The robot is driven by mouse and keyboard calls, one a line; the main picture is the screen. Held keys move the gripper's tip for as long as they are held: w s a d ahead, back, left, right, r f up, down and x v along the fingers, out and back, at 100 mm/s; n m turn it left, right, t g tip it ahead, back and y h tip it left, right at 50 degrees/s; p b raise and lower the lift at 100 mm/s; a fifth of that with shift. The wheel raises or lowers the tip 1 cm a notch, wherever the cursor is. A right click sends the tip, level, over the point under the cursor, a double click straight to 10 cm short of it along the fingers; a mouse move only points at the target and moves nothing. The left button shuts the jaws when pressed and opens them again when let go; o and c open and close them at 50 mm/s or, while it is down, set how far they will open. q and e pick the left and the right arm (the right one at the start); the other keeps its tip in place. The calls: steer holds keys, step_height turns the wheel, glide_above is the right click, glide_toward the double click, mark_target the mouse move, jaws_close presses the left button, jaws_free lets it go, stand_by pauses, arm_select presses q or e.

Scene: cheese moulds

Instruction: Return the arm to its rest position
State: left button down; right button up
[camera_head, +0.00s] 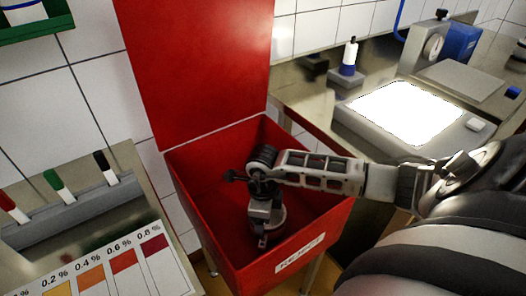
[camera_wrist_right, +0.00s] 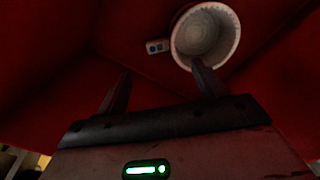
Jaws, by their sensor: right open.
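My right arm reaches in from the right of the head view, and its gripper (camera_head: 262,241) points down inside the red reject bin (camera_head: 310,252). In the right wrist view the fingers of this gripper (camera_wrist_right: 161,72) are spread apart with nothing between them. A white round cheese mould (camera_wrist_right: 206,36) lies in the bin, just beyond the right fingertip in that view; I cannot tell whether they touch. A small grey tag with blue marks (camera_wrist_right: 157,46) is beside the mould. The head view does not show the mould clearly. My left gripper is out of view.
The bin's raised red lid (camera_head: 200,65) stands behind it. At left are a pen rack (camera_head: 65,205) and a colour chart (camera_head: 105,272). At right, a steel counter holds a lit white panel (camera_head: 405,112) and a bottle (camera_head: 349,57). The bin walls surround my gripper.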

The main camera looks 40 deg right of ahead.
steer(key=shift+r, duration=1.05)
